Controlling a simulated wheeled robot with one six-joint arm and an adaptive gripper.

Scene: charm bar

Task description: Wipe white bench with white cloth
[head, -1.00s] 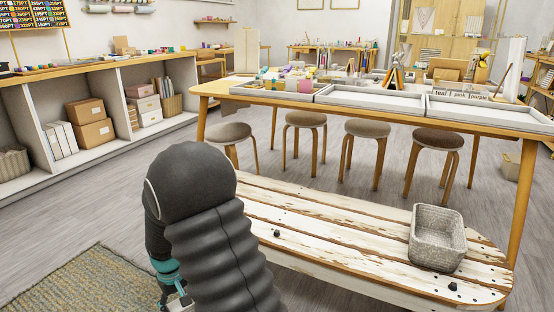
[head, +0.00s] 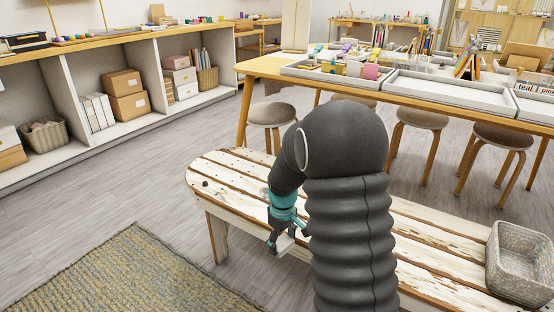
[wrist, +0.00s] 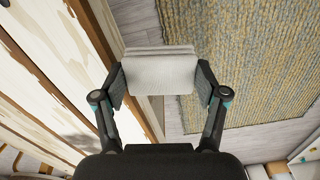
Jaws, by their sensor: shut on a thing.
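The white bench (head: 235,168) is a low plank bench with worn white paint and brown gaps, and my arm hides its middle. In the wrist view the bench (wrist: 60,60) fills the left side. My gripper (head: 281,240) hangs by the bench's front edge. In the wrist view my gripper (wrist: 160,80) is shut on the white cloth (wrist: 158,70), a folded pad between its fingers. The cloth appears just beside the bench edge, partly over floor and rug. Whether it touches the bench cannot be told. In the head view the cloth (head: 285,243) is small.
A grey woven basket (head: 520,262) stands on the bench's right end. A small dark object (head: 205,183) lies on the left end. Stools (head: 272,114) and a long table (head: 450,103) stand behind. A rug (head: 130,275) and open floor lie at front left.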

